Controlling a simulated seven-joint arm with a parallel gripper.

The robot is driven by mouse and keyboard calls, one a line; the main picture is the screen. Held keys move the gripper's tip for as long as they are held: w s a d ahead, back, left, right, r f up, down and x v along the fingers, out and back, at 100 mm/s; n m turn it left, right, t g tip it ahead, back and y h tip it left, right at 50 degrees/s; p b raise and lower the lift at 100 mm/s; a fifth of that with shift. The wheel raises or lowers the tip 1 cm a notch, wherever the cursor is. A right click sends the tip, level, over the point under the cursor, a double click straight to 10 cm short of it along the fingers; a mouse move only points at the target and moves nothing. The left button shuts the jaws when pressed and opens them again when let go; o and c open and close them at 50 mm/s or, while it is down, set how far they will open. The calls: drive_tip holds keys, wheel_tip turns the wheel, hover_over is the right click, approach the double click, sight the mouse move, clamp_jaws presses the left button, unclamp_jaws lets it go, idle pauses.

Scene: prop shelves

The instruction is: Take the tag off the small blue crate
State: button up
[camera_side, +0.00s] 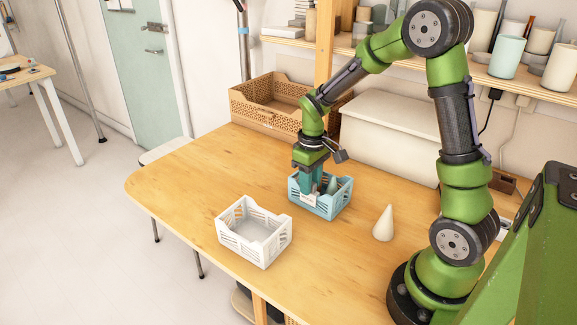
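The small blue crate (337,205) stands on the wooden table, right of the middle of the view. A small white tag (308,199) shows at its near left side, just below my gripper. My gripper (309,192) points down at that side of the crate, its teal fingers overlapping the rim in the picture. The fingers are too small and too close together to tell whether they are open or shut, or whether they touch the tag. A dark green cone-like thing (332,185) is inside the crate, partly hidden.
A white slatted crate (253,252), seemingly empty, stands in front and to the left. A cream cone (383,223) stands to the right. A tan perforated basket (262,115) and a cream box (395,140) stand behind. The table's left part (180,180) is clear.

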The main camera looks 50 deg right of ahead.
drive_tip(key=shift+f, duration=0.45)
clamp_jaws()
